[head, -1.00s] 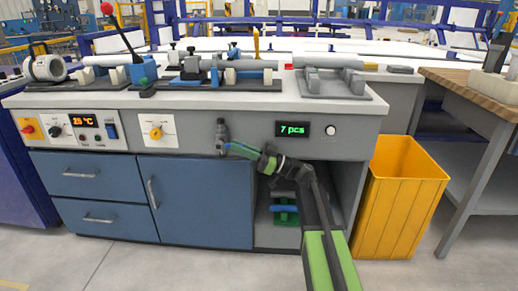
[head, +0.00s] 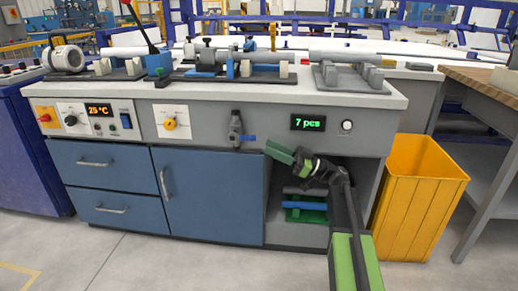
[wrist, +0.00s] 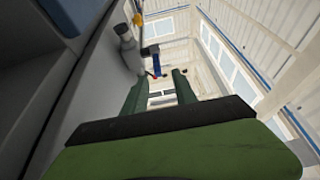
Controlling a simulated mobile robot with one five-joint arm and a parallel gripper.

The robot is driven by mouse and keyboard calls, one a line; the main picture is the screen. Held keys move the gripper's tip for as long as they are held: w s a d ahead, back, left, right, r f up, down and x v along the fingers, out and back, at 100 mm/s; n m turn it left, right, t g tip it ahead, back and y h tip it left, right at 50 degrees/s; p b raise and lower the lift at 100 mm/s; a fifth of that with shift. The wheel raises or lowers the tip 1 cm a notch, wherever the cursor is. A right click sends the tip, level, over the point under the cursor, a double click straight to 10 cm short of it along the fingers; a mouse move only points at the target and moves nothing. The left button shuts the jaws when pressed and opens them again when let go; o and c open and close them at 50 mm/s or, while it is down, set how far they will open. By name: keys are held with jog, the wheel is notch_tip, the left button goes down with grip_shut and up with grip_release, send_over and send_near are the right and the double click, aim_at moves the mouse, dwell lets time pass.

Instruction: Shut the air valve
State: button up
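The air valve (head: 236,127) is a dark grey upright fitting on the workbench's front panel, between the yellow knob and the green display. Its blue lever (head: 248,138) points sideways to the right. In the wrist view, the valve body (wrist: 129,47) is at upper left, with its blue lever (wrist: 154,62) beyond my fingertips. My gripper (head: 278,152) is to the right of the valve and slightly lower, apart from the lever. In the wrist view, my gripper (wrist: 160,77) has its two green fingers spread with nothing between them.
The workbench (head: 330,139) carries a "7 pcs" display (head: 308,123) above my gripper. Below is an open compartment holding a green and blue object (head: 305,209). A yellow bin (head: 417,205) stands to the right. A yellow knob (head: 169,124) is left of the valve.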

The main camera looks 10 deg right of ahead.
jog(key=b+v, duration=0.1)
jog(key=v, duration=0.3)
jog(key=shift+s, duration=0.1)
jog(key=s+a+f+m+g+h+p, duration=0.1)
jog(key=a+f+m+h+p, duration=0.1)
jog(key=a+p, duration=0.15)
jog(key=s+a+f+m+g+h+p, duration=0.1)
jog(key=s+a+f+m+h+p, duration=0.15)
jog(key=a, duration=0.25)
jog(key=s+f+m+g+h+p, duration=0.3)
jog(key=s+f+m+h+p, duration=0.3)
jog(key=s+f+h+p, duration=0.4)
jog(key=s+d+r+m+h+p, duration=0.3)
jog(key=d+m+h+p, duration=0.25)
jog(key=d+h, duration=0.2)
notch_tip(320, 180, up, 36)
jog(key=n+p, duration=0.1)
jog(key=p, duration=3.5)
jog(key=shift+a+g, duration=0.4)
jog(key=shift+a, duration=0.1)
